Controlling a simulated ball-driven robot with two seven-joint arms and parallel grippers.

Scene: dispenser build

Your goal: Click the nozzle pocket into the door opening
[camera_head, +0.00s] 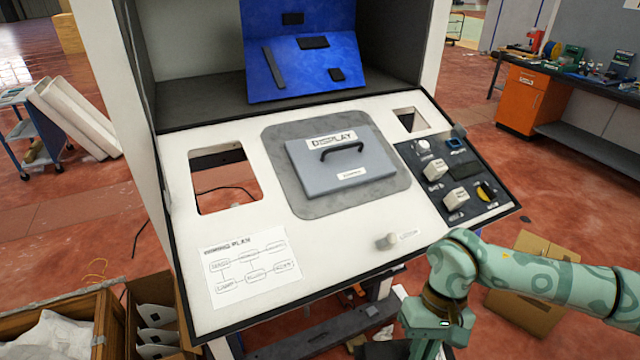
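A white sloped console panel (300,255) has a large rounded square opening (224,178) at the left, with a dark cable showing through it. A smaller opening (409,119) is at the upper right. I cannot tell which one is the door opening. No part is clearly recognisable as the nozzle pocket. My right gripper (428,348) points down at the bottom edge, in front of the console's lower right side. Its fingertips are cut off by the frame, so its opening and any contents are hidden. My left gripper is not in view.
A grey lidded plate with a black handle (342,165) sits mid-panel. A blue board (305,65) stands behind it. A dark control panel (457,178) is at the right, and a small knob (386,241) is near the front. A wooden crate (60,325) stands lower left.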

